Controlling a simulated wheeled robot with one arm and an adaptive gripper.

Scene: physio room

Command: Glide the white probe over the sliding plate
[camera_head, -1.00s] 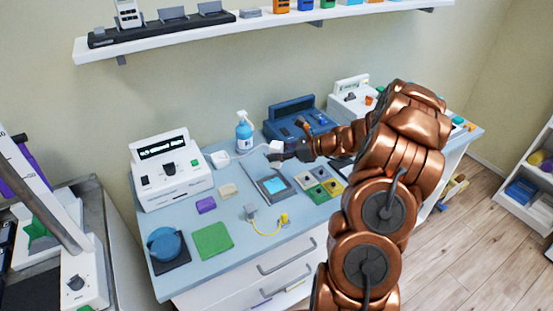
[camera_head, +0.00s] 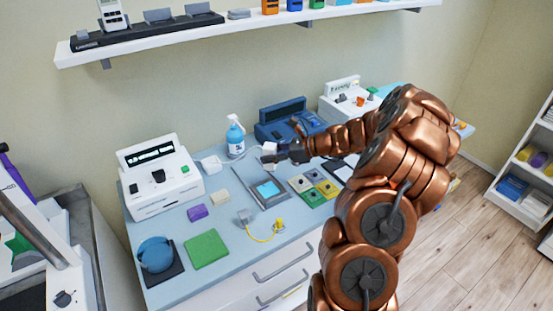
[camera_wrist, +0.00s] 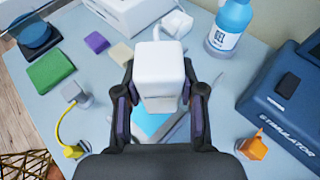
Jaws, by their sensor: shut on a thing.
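The white probe (camera_wrist: 160,75) is between the fingers of my gripper (camera_wrist: 160,95) in the wrist view, and both fingers press on its sides. In the head view my gripper (camera_head: 280,153) holds the probe (camera_head: 269,149) near the far end of the sliding plate. The sliding plate (camera_head: 284,199) is a grey plate with a light blue patch, lying on the table. In the wrist view its blue patch (camera_wrist: 155,125) shows below the probe, partly covered by it. I cannot tell whether the probe touches the plate.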

